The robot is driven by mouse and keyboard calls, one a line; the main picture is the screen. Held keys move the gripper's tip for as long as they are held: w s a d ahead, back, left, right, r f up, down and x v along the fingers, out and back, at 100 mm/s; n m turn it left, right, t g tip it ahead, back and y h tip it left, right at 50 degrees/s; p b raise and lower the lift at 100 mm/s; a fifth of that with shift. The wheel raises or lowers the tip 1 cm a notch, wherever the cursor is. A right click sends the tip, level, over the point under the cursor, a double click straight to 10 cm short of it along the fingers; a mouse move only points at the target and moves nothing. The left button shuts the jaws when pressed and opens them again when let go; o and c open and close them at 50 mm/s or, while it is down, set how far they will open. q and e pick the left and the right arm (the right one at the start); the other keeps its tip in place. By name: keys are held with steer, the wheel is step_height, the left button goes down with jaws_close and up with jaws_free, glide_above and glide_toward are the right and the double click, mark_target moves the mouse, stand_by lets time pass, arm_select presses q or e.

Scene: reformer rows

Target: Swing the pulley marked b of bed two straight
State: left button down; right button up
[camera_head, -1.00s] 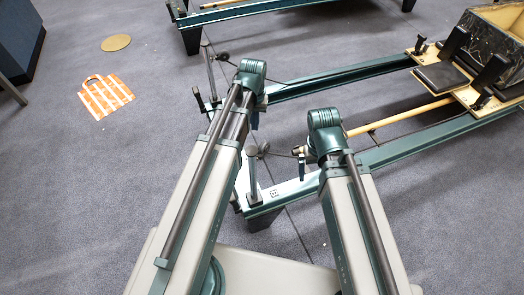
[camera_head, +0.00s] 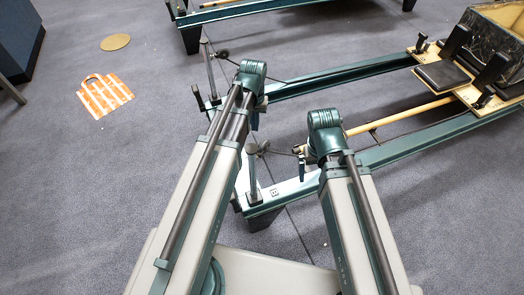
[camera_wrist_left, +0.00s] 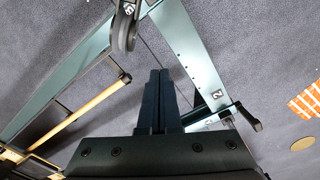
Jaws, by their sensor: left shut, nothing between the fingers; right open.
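A teal-framed bed (camera_head: 395,150) stretches across the right. One dark pulley (camera_head: 263,149) stands on a post at its near end, and another dark pulley (camera_head: 222,56) is at its far corner. In the left wrist view a grey pulley wheel (camera_wrist_left: 124,30) in a dark bracket is at the top, beyond and left of the fingertips, apart from them. My left gripper (camera_wrist_left: 158,74) is shut and empty; its head-view part is mostly hidden behind my arm. My right gripper (camera_head: 302,166) is open near the bed's near end, partly hidden by its arm. No pulley letter is readable.
A small label plate (camera_head: 273,191) is on the near frame end; a label (camera_wrist_left: 213,98) also shows in the wrist view. A wooden bar (camera_head: 400,115) and a carriage (camera_head: 441,75) lie along the bed. An orange striped bag (camera_head: 105,95) is on the open carpet.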

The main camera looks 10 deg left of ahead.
arm_select(q)
step_height(320, 180, down, 4)
steer(key=b, duration=0.3)
steer(key=shift+w+d+r, duration=0.1)
steer(key=shift+d, duration=0.35)
stand_by(0.5)
steer(key=shift+d, duration=0.3)
steer(key=shift+d, duration=0.35)
steer(key=shift+d, duration=0.1)
steer(key=shift+d, duration=0.3)
steer(key=shift+d, duration=0.5)
stand_by(0.4)
steer(key=shift+d, duration=0.25)
